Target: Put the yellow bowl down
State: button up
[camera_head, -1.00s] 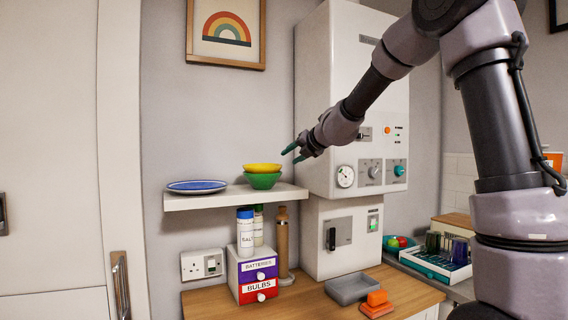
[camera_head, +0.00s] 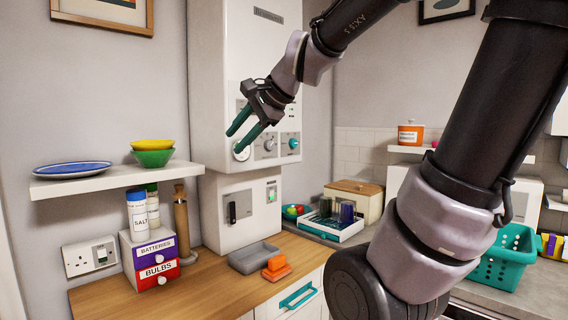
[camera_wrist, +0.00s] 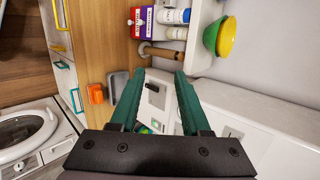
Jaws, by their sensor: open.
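The yellow bowl (camera_head: 152,145) sits nested in a green bowl (camera_head: 153,158) at the right end of the wall shelf (camera_head: 120,180). In the wrist view the yellow bowl (camera_wrist: 227,37) and the green bowl (camera_wrist: 211,36) show at the upper right, apart from the fingers. My gripper (camera_head: 242,134) is open and empty, to the right of the bowls, in front of the white boiler. Its green fingers (camera_wrist: 155,80) are spread in the wrist view with nothing between them.
A blue-rimmed plate (camera_head: 72,169) lies left of the bowls. Below are a salt jar (camera_head: 139,214), a drawer box (camera_head: 150,262), a grey tray (camera_head: 254,257) and an orange block (camera_head: 276,266) on the wooden counter (camera_head: 205,295). The white boiler (camera_head: 225,70) stands beside the shelf.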

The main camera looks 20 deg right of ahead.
jog(key=s+d+f+n+g+h, duration=0.1)
jog(key=s+d+f+n+h, duration=0.2)
jog(key=s+d+f+n, duration=0.2)
jog(key=s+d+n, duration=0.2)
jog(key=s+n, duration=0.1)
jog(key=s, duration=0.1)
jog(key=shift+s+d+f+n, duration=0.2)
jog(key=shift+s+n, duration=0.15)
jog(key=shift+n, duration=0.05)
jog(key=shift+c, duration=0.2)
dwell(0.5)
